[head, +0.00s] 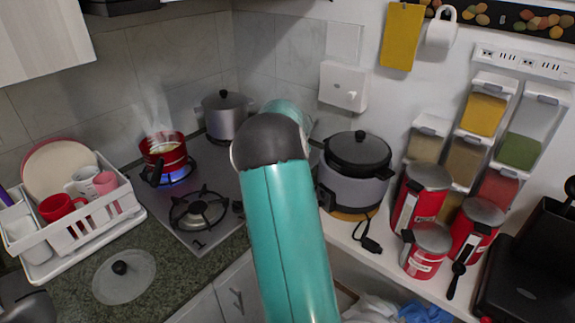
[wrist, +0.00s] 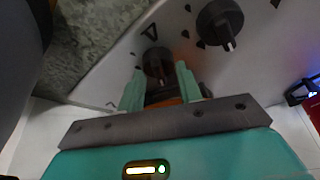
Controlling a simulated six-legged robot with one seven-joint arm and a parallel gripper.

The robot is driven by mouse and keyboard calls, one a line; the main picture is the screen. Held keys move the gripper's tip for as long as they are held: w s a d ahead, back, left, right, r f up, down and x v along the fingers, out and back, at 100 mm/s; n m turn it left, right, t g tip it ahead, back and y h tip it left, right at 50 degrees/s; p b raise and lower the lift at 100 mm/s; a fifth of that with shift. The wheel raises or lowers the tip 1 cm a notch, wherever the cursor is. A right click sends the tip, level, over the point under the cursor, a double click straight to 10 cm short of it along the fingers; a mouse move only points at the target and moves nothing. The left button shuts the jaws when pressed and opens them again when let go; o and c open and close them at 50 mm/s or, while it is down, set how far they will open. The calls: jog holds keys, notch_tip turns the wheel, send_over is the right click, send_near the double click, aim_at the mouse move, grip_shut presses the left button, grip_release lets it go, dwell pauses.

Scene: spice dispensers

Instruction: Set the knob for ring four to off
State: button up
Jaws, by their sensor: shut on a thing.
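In the wrist view, my gripper (wrist: 160,88) has its two teal fingers on either side of a dark round knob (wrist: 158,63) on the grey stove panel, shut on it. A second dark knob (wrist: 220,22) with a light pointer mark is apart from the fingers, up and to the right. I cannot read which ring either knob belongs to. In the head view, the stove (head: 222,228) has a blue flame under a steaming red pot (head: 164,153). The front burner (head: 199,208) is bare and shows no flame. My teal arm hides my gripper and part of the stove there.
A silver pot (head: 227,118) stands at the back of the stove. A rice cooker (head: 355,175) and red canisters (head: 426,250) stand right of my arm. A dish rack (head: 85,235) and a glass lid (head: 124,280) lie to the left.

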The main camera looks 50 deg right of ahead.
jog(key=n+y, duration=0.1)
jog(key=n, duration=0.1)
jog(key=n+y, duration=0.1)
jog(key=n, duration=0.2)
jog(key=shift+d+n+t, duration=0.1)
jog(key=shift+n+t, duration=0.2)
dwell(0.4)
jog(key=o, duration=1)
jog(key=v, duration=1.3)
jog(key=shift+r, duration=0.35)
jog(key=shift+s+d, duration=0.1)
